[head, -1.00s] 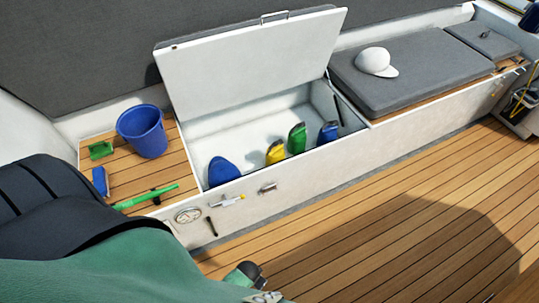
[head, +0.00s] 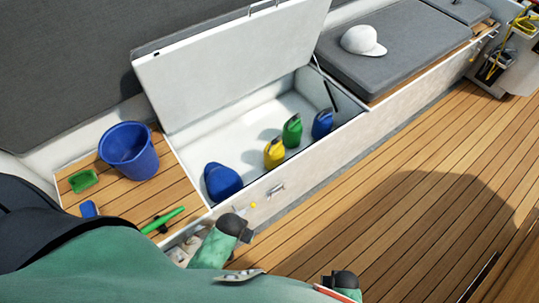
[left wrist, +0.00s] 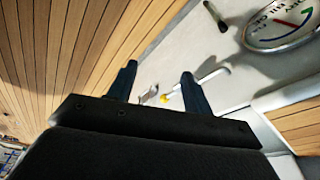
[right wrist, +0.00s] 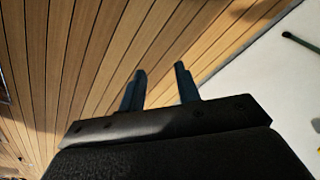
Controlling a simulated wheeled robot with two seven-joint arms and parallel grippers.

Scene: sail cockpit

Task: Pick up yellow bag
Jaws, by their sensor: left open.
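The yellow bag (head: 274,152) stands in the open white locker, between a large blue bag (head: 222,181) and a green bag (head: 292,130). My left gripper (head: 246,236) is outside the locker's front wall, below and left of the yellow bag, and apart from it. In the left wrist view its fingers (left wrist: 158,85) are spread and empty, facing the locker front. My right gripper (head: 352,294) is low over the deck side. In the right wrist view its fingers (right wrist: 161,78) are apart with nothing between them. The yellow bag shows in neither wrist view.
The locker lid (head: 235,70) is raised. Another blue bag (head: 322,123) stands at the right inside. A blue bucket (head: 129,150) and green scoop (head: 84,181) sit on the left bench. A white cap (head: 362,41) lies on the cushion. The deck (head: 430,170) is clear.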

